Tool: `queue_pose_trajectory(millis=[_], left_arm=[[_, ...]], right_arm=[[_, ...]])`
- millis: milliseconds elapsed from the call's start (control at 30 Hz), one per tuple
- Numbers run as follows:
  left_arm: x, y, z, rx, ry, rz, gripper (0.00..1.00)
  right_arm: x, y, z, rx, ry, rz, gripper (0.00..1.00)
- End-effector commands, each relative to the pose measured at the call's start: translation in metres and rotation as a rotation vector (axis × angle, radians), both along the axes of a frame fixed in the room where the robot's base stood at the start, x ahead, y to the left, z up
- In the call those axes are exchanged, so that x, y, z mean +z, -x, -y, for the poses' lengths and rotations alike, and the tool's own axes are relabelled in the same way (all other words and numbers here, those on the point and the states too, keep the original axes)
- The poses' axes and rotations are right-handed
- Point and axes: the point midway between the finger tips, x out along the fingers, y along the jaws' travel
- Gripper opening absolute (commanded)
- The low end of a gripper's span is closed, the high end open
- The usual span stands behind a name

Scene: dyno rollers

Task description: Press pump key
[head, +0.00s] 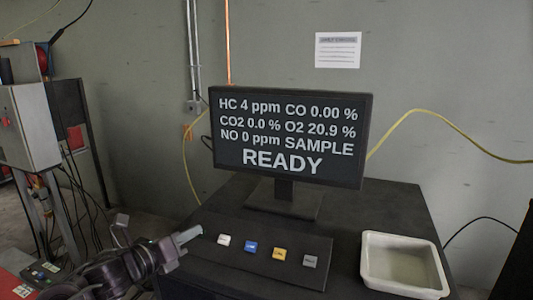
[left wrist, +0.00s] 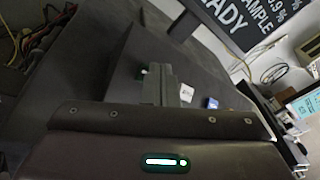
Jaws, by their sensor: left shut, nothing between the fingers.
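A dark key panel (head: 255,262) on the black cabinet carries a row of keys. From left to right in the head view these are a white key (head: 223,240), a blue key (head: 251,246), a yellow key (head: 280,253) and a grey key (head: 310,261). Their labels are too small to read surely, so I cannot tell which is the pump key. My left gripper (head: 188,236) is shut and empty, its tip just left of the white key. My right gripper is not in view.
A monitor (head: 290,135) behind the panel reads READY, with SAMPLE and gas values above. A white tray (head: 402,290) stands on the cabinet at the right. A yellow hose (head: 430,118) runs along the wall. A metal box on a stand (head: 25,125) is at far left.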

Motion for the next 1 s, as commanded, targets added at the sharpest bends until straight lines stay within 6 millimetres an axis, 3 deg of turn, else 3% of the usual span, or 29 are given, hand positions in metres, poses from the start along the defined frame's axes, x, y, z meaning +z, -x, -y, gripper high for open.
queue_pose_trajectory(millis=[1000], left_arm=[[0.0052, 0.0039, -0.0017, 0.001, 0.000, 0.000, 0.00]], right_arm=[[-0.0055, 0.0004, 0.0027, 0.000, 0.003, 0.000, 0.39]])
